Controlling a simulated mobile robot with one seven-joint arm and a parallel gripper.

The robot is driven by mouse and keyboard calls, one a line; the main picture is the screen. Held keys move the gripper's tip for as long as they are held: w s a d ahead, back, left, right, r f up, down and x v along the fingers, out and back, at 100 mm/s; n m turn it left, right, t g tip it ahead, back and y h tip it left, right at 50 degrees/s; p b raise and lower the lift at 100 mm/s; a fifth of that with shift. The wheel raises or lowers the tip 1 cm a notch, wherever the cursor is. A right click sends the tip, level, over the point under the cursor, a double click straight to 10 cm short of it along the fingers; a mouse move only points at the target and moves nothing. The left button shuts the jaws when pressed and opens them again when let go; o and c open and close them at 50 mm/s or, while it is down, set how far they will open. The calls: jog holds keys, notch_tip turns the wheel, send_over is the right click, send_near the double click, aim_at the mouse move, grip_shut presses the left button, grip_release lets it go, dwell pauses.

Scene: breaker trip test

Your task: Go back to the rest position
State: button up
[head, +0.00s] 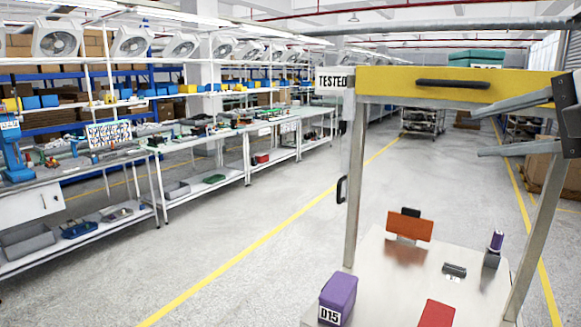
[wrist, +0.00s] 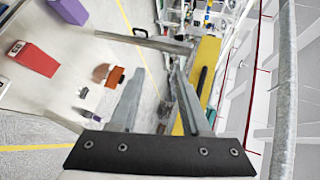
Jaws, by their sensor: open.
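My gripper (head: 476,132) is at the right of the head view, raised above the metal tabletop (head: 385,270) and in front of the frame's right post. Its two grey fingers are apart with nothing between them. In the wrist view, my gripper (wrist: 159,74) shows the same open fingers, with the floor behind them. The yellow crossbar (head: 460,88) with a black handle (head: 452,84) runs across the top of the frame, close to the fingers in the picture. I cannot tell whether they touch it.
On the tabletop are a purple box (head: 338,297) labelled D15, a red block (head: 437,313), an orange plate (head: 410,226), a small dark device (head: 455,270) and a purple-topped item (head: 496,246). A TESTED sign (head: 332,82) hangs at the left post. Workbenches (head: 200,150) line the left; the aisle is clear.

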jog(key=s+a+f+n+g+h, duration=0.1)
jog(key=s+a+f+n+g, duration=0.1)
jog(key=f, duration=0.7)
jog(key=s+a+f+n+g+h, duration=0.1)
jog(key=s+a+f+n+g, duration=0.2)
jog(key=a+f+n, duration=0.3)
jog(key=s+a+f+n+g+h, duration=0.1)
jog(key=s+a+f+n, duration=0.3)
jog(key=f, duration=0.9)
jog(key=shift+s+a+f+n+g+h, duration=0.2)
jog(key=shift+f+n+g+h, duration=0.15)
jog(key=shift+n+g, duration=0.7)
